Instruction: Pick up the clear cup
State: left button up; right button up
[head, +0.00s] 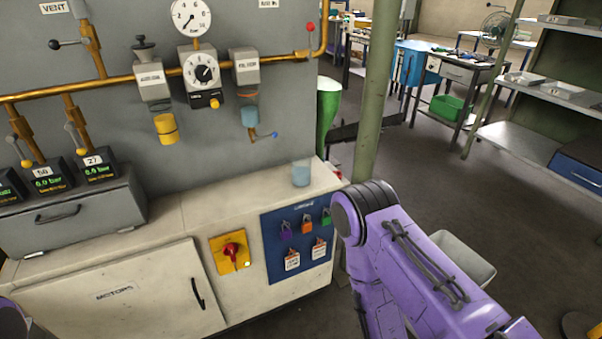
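A clear, faintly bluish cup (302,174) stands upright on the right end of the pale cabinet top (245,188), close to its back corner. Neither gripper is near it in view. My purple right arm (410,255) crosses the lower right, to the right of the cup and apart from it, with its gripper out of sight. Only a small dark and purple bit of my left arm shows at the lower left corner, and its gripper is not in view.
Above the cup a lever with a blue tip (274,134) and brass pipework stick out from the grey panel. A green post (374,95) stands behind right. A grey gauge box (75,212) sits at the left. The cabinet top between that box and the cup is clear.

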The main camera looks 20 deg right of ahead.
aim_at(301, 171)
jog(key=z, duration=2.05)
jog(key=i, duration=1.4)
jog(key=u, duration=3.1)
